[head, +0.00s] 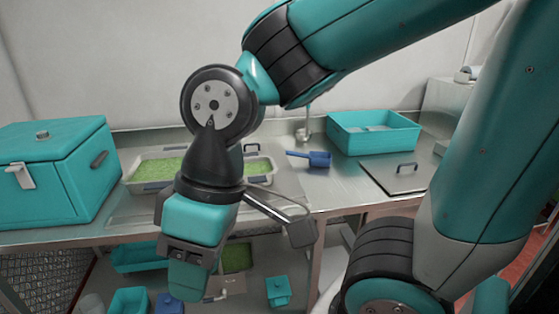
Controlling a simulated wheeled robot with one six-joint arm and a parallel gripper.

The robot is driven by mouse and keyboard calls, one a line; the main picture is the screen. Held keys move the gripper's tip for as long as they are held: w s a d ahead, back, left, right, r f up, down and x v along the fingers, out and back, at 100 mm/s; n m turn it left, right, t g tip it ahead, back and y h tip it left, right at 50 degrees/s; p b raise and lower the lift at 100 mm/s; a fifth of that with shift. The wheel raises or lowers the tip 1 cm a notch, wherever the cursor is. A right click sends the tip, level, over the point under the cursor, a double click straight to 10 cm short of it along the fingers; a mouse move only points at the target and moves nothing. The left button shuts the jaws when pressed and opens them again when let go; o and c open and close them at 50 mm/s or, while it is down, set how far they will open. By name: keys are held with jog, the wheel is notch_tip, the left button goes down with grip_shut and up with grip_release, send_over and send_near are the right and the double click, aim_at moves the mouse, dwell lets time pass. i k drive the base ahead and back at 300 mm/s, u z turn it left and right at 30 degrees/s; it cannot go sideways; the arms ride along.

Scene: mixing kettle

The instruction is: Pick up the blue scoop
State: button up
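The blue scoop (319,159) lies on the steel counter (305,190), left of the teal open bin, with its handle pointing left. Nothing holds it. My gripper (188,284) hangs down in front of the counter, nearer to me, to the left of the scoop and lower in the picture. It is apart from the scoop. Its fingers are not clearly seen, so I cannot tell whether it is open or shut.
A teal open bin (374,141) stands right of the scoop. A steel lid with a handle (393,177) lies in front of it. A tray of green material (152,170) sits behind my arm. A teal lidded box (50,180) stands at left. Small teal containers (278,291) are below.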

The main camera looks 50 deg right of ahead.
aim_at(323, 160)
jog(key=u, duration=0.05)
jog(key=i, duration=0.8)
jog(key=z, duration=0.9)
jog(key=i, duration=0.5)
jog(key=z, duration=0.5)
